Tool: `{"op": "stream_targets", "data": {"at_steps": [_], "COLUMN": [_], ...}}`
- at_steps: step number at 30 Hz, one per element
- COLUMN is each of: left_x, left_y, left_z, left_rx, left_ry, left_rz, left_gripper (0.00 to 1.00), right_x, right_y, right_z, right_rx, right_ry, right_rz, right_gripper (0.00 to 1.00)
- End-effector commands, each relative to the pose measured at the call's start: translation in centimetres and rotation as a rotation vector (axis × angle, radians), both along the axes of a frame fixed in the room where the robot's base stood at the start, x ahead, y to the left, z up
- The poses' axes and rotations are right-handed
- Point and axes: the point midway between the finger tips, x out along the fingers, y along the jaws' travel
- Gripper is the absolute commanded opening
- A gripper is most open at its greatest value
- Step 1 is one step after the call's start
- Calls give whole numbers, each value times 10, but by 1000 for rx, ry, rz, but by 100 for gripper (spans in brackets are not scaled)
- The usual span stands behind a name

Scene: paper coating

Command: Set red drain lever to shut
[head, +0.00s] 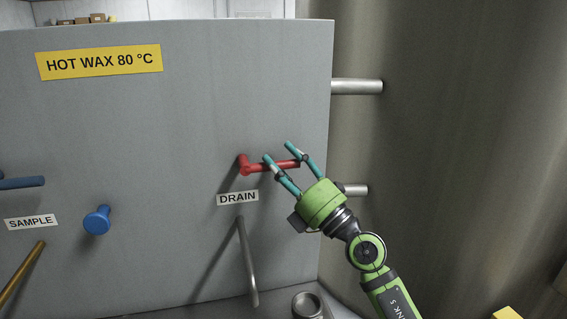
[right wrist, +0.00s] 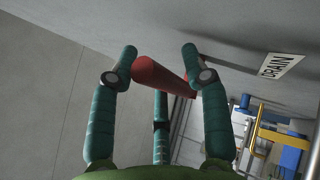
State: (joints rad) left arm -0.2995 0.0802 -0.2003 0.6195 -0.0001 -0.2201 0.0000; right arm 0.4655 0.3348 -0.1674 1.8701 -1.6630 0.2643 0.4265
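The red drain lever (head: 257,167) is on the grey panel above the DRAIN label (head: 238,198). Its handle points right and lies about level in the head view. My right gripper (head: 279,151) is at the handle's outer part, with teal fingers spread apart. In the right wrist view the red handle (right wrist: 158,75) lies across the gap between the fingertips (right wrist: 160,57). The handle's end is close to one fingertip; I cannot tell whether they touch. My left gripper is not in view.
A grey drain pipe (head: 248,262) hangs below the label, with a round metal cup (head: 307,305) near its foot. A blue knob (head: 97,220) is left of it. Metal stubs (head: 357,87) stick out at the panel's right edge. A yellow HOT WAX sign (head: 100,62) is above.

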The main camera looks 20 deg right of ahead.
Motion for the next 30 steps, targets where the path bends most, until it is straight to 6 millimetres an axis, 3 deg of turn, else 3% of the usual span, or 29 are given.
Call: {"op": "stream_targets", "data": {"at_steps": [12,30], "left_x": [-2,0], "left_y": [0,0], "left_z": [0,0], "left_rx": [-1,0], "left_ry": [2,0], "left_rz": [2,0], "left_gripper": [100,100], "right_x": [-6,-82], "right_y": [-5,-53], "right_z": [-5,-56], "right_rx": [-3,2], "right_ry": [-1,2], "right_rz": [-1,0], "right_gripper": [52,52]}}
